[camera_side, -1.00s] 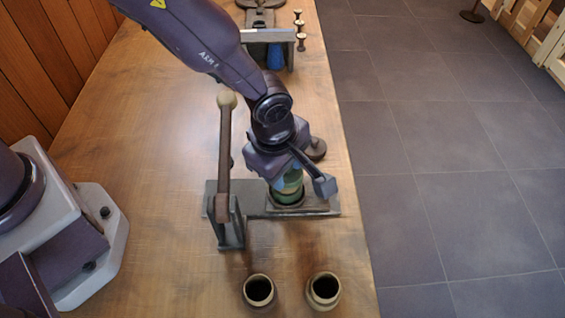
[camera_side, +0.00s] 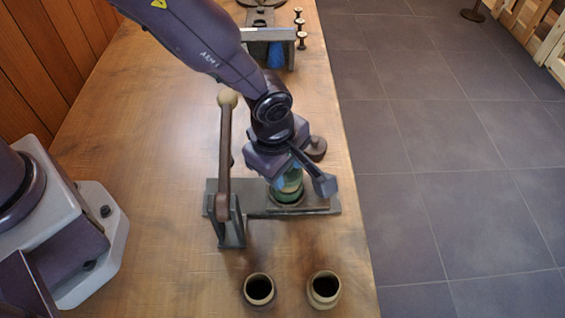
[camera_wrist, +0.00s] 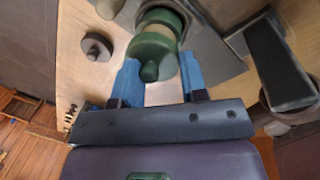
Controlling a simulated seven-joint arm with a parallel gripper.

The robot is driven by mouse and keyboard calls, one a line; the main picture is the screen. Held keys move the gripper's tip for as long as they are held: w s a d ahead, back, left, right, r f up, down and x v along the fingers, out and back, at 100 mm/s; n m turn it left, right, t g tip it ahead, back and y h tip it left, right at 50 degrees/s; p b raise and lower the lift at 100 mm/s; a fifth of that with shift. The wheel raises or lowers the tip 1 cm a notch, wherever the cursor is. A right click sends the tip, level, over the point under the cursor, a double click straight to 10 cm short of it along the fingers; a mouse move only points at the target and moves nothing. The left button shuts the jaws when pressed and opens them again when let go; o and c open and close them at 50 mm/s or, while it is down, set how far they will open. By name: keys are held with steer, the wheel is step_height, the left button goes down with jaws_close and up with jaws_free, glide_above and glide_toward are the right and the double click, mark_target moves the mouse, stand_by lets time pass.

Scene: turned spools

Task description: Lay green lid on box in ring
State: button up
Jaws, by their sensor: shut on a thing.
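The green lid (camera_wrist: 152,50) has a rounded knob that sits between the two blue fingertips of my gripper (camera_wrist: 160,78) in the wrist view. My gripper (camera_side: 290,176) is shut on the lid. Beyond the lid, a cream band and a further green part (camera_wrist: 163,17) show, which look like the box. In the side view the green box (camera_side: 288,197) stands in the ring on the dark base plate (camera_side: 322,206), directly under my gripper. My fingers partly hide the lid there, and I cannot tell whether lid and box touch.
A lever with a pale ball (camera_side: 227,98) stands upright left of my gripper. A brown knobbed lid (camera_side: 316,148) lies behind it on the table. Two open jars (camera_side: 259,290) (camera_side: 324,289) stand at the front. A rack (camera_side: 270,37) and several small spools (camera_side: 300,22) are at the back.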

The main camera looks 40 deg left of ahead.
steer(key=shift+f, duration=0.7)
stand_by(1.5)
steer(key=o, duration=1.1)
steer(key=shift+r, duration=0.1)
steer(key=shift+r, duration=4.15)
